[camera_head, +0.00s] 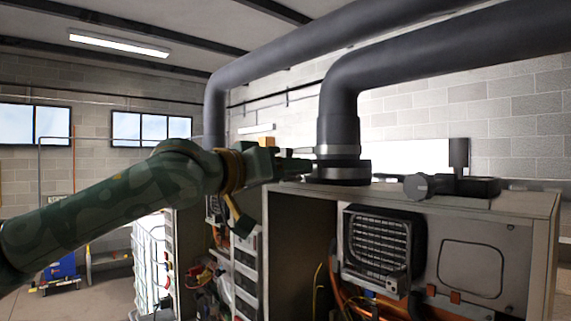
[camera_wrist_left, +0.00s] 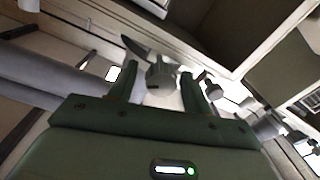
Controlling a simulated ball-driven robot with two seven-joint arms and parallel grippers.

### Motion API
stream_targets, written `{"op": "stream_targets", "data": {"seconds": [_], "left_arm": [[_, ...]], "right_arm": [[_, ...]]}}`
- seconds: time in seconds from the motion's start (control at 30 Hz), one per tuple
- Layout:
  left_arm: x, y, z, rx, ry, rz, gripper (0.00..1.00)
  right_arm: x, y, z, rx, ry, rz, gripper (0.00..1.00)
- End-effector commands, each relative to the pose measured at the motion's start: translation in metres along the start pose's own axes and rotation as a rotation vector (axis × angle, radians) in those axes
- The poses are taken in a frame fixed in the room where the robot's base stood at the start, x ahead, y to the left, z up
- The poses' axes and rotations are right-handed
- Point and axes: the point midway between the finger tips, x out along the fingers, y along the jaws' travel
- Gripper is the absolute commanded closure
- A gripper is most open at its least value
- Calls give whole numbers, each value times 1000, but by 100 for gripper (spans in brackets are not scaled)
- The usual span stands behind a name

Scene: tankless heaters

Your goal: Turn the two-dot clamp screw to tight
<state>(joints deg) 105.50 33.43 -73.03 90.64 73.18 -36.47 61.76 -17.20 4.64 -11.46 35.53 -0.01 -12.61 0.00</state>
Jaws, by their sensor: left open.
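A dark flue pipe (camera_head: 338,110) comes down onto the heater cabinet, with a pale metal clamp band (camera_head: 338,150) around its lower end. I cannot make out a screw or its dots on the band in the head view. My left gripper (camera_head: 297,163) is level with the band, just left of it, its fingers pointing right. In the left wrist view the gripper (camera_wrist_left: 160,90) has its two fingers apart. A small grey block-like part (camera_wrist_left: 160,74) shows between and beyond the fingertips; whether it is the two-dot screw, I cannot tell.
The cabinet top (camera_head: 525,200) lies below the pipe. A dark fitting with a round knob (camera_head: 416,187) lies on it to the right. A ribbed vent box (camera_head: 378,246) is on the cabinet front. Open floor (camera_head: 100,295) shows at lower left.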

Motion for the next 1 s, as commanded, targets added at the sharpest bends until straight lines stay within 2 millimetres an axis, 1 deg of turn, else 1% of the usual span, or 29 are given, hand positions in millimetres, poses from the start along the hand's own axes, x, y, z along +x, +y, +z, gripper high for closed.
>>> {"op": "stream_targets", "data": {"seconds": [0.2,0.27,0.3,0.37,0.7,0.87,1.0], "left_arm": [[0,0,0,0,0,0,51],[0,0,0,0,0,0,67],[0,0,0,0,0,0,78],[0,0,0,0,0,0,95],[0,0,0,34,3,0,95],[0,0,0,113,5,0,95],[0,0,0,212,10,1,95]], "right_arm": [[0,0,0,0,0,0,28],[0,0,0,0,0,0,28],[0,0,0,0,0,0,28],[0,-1,0,0,0,-1,28],[0,-1,0,1,0,-1,28],[0,-1,0,1,0,-2,28],[0,-1,0,1,1,-2,28]]}}
